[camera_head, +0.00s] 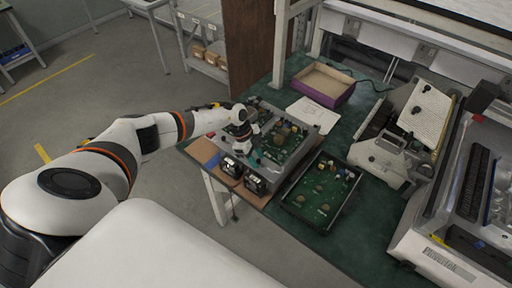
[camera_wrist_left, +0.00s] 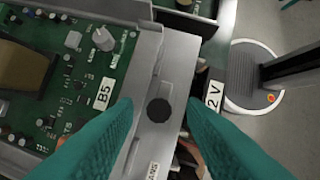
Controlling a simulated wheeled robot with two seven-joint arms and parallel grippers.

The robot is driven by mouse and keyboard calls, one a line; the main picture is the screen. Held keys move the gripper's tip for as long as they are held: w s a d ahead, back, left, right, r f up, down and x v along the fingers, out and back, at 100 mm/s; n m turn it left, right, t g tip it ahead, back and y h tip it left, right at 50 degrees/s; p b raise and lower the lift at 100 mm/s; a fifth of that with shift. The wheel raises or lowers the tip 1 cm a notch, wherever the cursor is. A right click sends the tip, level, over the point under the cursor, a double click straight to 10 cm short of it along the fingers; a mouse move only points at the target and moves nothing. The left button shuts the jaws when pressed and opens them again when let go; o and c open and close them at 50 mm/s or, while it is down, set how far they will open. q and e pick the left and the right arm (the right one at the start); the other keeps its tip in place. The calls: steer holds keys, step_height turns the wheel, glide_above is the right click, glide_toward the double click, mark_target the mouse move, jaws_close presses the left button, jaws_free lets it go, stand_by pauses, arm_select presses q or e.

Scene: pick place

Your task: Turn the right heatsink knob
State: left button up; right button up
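A grey metal unit with green circuit boards (camera_head: 285,155) sits on the table in the head view. In the left wrist view, a round black knob (camera_wrist_left: 160,110) stands on its grey metal strip (camera_wrist_left: 180,60). A light grey knob (camera_wrist_left: 103,39) stands on the green board beside a "B5" label. I cannot tell for certain which is the right heatsink knob. My left gripper (camera_head: 241,148) is over the unit. In the wrist view its teal fingers (camera_wrist_left: 160,125) are apart, one on each side of the black knob, with nothing held. My right gripper is not in view.
Two black-and-white gauges (camera_head: 256,184) are at the unit's front. A black tray with a green board (camera_head: 320,193) lies to its right. A purple-sided box (camera_head: 324,85) stands behind. A large grey machine (camera_head: 400,150) stands at right. Green tabletop (camera_head: 345,235) is bare in front.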

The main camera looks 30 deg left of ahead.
arm_select(q)
steer(key=shift+r, duration=0.1)
steer(key=b+v, duration=0.1)
steer(key=v, duration=1.1)
steer(key=shift+b, duration=0.4)
